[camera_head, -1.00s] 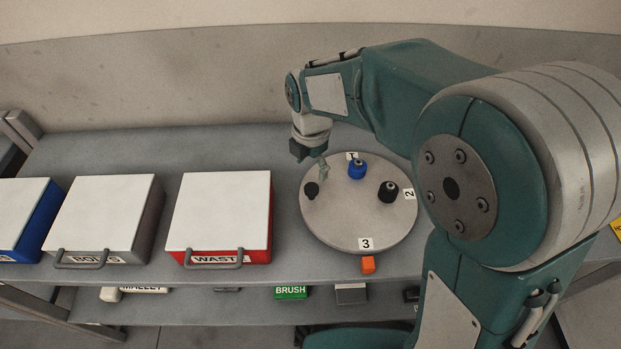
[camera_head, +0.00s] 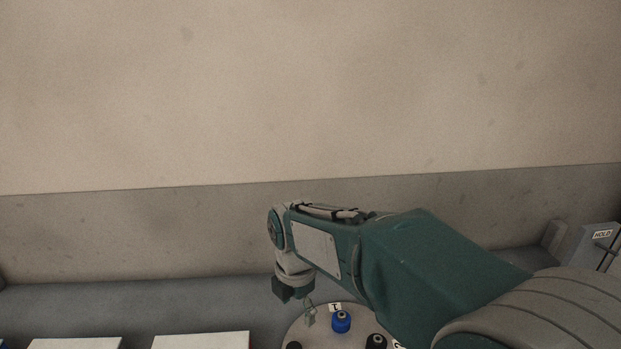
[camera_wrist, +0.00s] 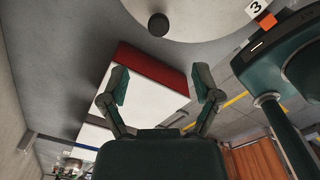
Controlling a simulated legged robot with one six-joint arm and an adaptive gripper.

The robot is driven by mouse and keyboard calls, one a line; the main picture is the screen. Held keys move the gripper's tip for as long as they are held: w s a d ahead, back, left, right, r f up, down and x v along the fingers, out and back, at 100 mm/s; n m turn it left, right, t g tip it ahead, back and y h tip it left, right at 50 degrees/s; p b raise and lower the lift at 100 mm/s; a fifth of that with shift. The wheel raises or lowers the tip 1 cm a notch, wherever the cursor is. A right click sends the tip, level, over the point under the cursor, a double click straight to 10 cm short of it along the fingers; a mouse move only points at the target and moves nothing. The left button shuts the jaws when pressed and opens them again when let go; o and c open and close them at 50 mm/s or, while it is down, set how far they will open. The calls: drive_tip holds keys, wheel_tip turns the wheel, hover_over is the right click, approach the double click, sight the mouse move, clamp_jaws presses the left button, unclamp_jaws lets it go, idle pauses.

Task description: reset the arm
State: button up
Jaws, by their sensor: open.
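My gripper (camera_wrist: 162,84) is open in the wrist view, its two fingers spread wide with nothing between them. In the head view my arm reaches in from the lower right, bent at the wrist, with the gripper end (camera_head: 294,290) pointing down over the left part of the round turntable (camera_head: 297,329). The turntable bears a blue knob-like part (camera_head: 341,321) by the label 1, a black one (camera_head: 376,342), and another dark part (camera_head: 293,345) cut by the lower edge.
Two white box lids (camera_head: 200,341) show at the bottom left of the head view. In the wrist view a red-sided box with a white lid (camera_wrist: 150,80) lies beyond the fingers. A HOLD-labelled grey post (camera_head: 592,245) stands at right. The wall area above my arm is clear.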

drive_tip(key=s+d+r+m+t, duration=0.2)
drive_tip(key=s+d+m, duration=0.6)
drive_tip(key=m, duration=0.5)
drive_tip(key=s+d+r+m+t, duration=0.3)
drive_tip(key=s+d+m, duration=0.5)
drive_tip(key=d+m, duration=0.3)
drive_tip(key=r+m, duration=0.1)
drive_tip(key=m, duration=0.2)
